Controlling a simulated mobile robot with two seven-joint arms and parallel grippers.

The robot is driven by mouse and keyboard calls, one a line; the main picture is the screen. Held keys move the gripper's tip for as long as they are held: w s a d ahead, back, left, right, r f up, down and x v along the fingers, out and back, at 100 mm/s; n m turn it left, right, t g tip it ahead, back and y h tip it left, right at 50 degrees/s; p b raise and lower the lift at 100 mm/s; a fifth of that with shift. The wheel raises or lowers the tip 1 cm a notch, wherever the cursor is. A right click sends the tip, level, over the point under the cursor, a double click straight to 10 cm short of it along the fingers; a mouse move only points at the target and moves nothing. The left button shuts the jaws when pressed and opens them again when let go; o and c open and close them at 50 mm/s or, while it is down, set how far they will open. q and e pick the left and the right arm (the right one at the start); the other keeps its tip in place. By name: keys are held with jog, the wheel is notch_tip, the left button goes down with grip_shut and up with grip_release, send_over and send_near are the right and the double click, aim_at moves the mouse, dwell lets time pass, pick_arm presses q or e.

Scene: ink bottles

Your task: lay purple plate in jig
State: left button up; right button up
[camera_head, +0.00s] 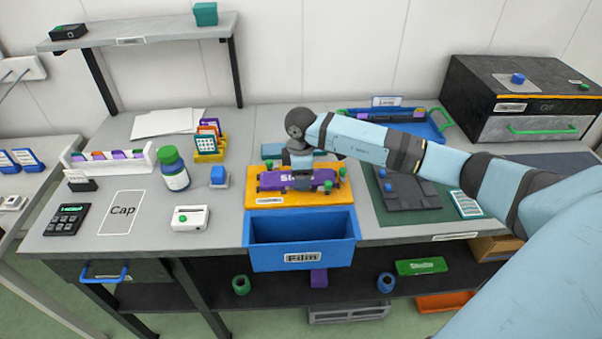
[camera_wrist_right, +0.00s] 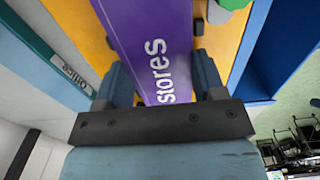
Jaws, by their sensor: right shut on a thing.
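The purple plate (camera_head: 268,181), with white lettering, is over the yellow jig (camera_head: 258,200), which has green knobs (camera_head: 328,187). I cannot tell whether the plate rests in the jig or hangs just above it. My right gripper (camera_head: 299,178) is above the plate and shut on it. In the right wrist view, the plate (camera_wrist_right: 150,30) reads "stores" and runs between the two fingers of my right gripper (camera_wrist_right: 160,78), with yellow jig (camera_wrist_right: 222,50) on both sides. The gripper hides the middle of the plate in the head view. My left gripper is not in view.
An open blue drawer (camera_head: 303,228) labelled "Film" juts out in front of the jig. A dark fixture (camera_head: 405,190) stands to its right, and a white device (camera_head: 191,218) to its left. A blue tray (camera_head: 433,133) lies behind, near a dark oven-like box (camera_head: 530,130).

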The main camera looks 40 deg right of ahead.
jog(key=o, duration=1.2)
jog(key=shift+o, duration=0.2)
jog(key=shift+r, duration=0.15)
